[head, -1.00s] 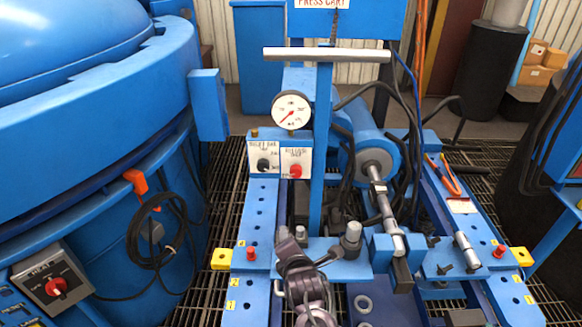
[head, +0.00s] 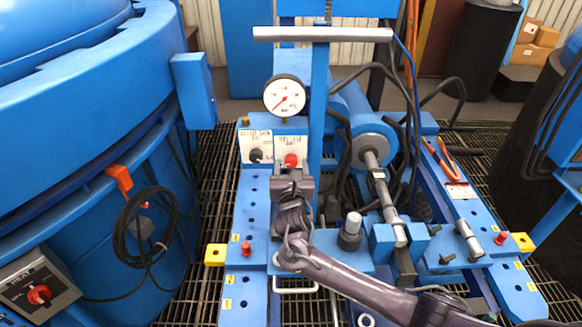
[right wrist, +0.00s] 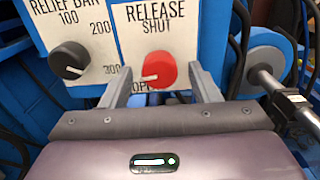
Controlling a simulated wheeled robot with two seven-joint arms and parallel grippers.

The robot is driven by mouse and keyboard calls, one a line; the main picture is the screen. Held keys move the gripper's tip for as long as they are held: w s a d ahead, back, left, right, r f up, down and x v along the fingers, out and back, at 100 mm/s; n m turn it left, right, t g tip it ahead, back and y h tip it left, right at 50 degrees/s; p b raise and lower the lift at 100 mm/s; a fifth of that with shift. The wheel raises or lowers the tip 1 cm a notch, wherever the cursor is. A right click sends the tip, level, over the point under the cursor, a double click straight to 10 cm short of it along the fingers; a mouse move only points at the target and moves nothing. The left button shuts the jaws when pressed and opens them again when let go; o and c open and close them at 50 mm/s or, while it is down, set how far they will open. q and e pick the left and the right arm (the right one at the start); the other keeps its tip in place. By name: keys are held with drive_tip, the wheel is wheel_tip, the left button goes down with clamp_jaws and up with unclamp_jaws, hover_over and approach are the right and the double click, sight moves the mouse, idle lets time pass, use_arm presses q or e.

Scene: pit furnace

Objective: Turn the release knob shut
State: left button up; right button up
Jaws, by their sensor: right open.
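The red release knob (right wrist: 158,66) is on a white plate marked RELEASE, with SHUT above it and a partly hidden label below. Its white mark points left in the right wrist view. It also shows in the head view (head: 291,160) under the pressure gauge. My right gripper (head: 292,174) is in front of the knob with its jaws open. In the right wrist view its two fingers (right wrist: 161,76) stand on either side of the knob's lower part, with gaps visible. Whether the fingertips reach around the knob is unclear. My left gripper is not in view.
The black relief knob (right wrist: 69,59) is close to the left finger. The gauge (head: 285,95) stands above the plates. A blue post with a grey crossbar handle (head: 322,34) rises just right of the knob. A blue cylinder (head: 372,139) is farther right.

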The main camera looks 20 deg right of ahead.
drive_tip(key=shift+w+d, duration=0.1)
drive_tip(key=shift+w, duration=0.25)
drive_tip(key=c, duration=1)
